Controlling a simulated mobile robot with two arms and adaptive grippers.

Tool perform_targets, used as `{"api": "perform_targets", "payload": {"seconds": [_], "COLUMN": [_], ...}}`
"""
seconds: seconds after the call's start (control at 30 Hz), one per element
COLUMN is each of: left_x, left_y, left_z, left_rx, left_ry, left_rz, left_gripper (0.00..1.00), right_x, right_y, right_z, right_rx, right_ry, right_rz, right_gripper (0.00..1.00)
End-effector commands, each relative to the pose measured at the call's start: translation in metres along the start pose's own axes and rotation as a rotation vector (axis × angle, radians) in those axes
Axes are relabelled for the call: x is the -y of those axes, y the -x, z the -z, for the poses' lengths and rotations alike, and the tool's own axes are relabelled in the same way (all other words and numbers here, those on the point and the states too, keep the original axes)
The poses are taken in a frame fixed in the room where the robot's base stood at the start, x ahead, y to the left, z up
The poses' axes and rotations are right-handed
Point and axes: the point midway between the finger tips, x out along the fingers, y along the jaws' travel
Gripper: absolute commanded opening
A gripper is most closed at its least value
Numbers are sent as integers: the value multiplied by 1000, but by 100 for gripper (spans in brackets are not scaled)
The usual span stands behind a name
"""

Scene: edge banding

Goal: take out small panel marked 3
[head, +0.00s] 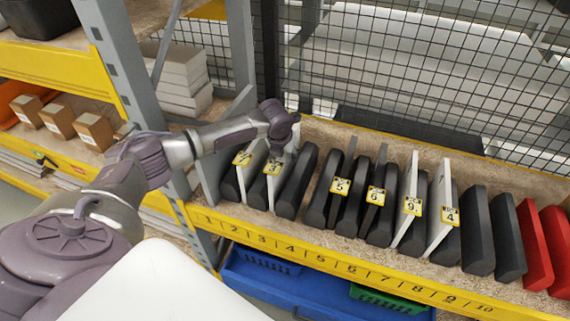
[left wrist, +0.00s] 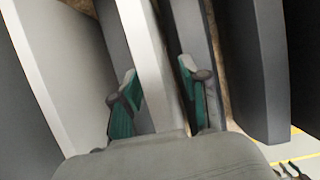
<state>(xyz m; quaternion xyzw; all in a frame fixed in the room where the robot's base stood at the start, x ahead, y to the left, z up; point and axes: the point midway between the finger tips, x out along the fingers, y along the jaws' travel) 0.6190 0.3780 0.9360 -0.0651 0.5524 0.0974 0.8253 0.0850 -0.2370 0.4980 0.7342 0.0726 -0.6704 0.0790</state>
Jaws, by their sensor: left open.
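A thin white panel (head: 276,183) stands upright in the shelf rack, with a small yellow tag whose number is hard to read but may be a 3. My left gripper (head: 284,146) is at the top of this panel, reaching in from above. In the left wrist view, the open gripper (left wrist: 160,95) has its teal-padded fingers on either side of the white panel (left wrist: 150,50), with gaps visible. Another white panel (head: 249,165) with a yellow tag stands just to the left. My right gripper is not in view.
Dark grey dividers (head: 298,184) stand close on both sides of the panels. More tagged panels stand to the right, then red dividers (head: 534,246). A grey shelf post (head: 128,82) stands left of the rack. A wire mesh (head: 420,75) closes the back.

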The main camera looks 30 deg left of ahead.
Motion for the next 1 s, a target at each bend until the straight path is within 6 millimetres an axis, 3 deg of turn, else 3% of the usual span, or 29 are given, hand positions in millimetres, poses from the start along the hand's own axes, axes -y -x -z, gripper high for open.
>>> {"api": "perform_targets", "payload": {"seconds": [0.3, 0.57, 1.0], "left_x": [0, 0, 0], "left_y": [-6, -6, -5], "left_z": [0, 0, -2], "left_rx": [1, 1, 4], "left_ry": [0, 1, 1], "left_rz": [-1, 0, 1], "left_gripper": [45, 1, 0], "right_x": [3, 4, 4], "right_y": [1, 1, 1], "right_z": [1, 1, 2], "right_rx": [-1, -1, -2], "right_ry": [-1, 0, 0], "right_rz": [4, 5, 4], "right_gripper": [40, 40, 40]}}
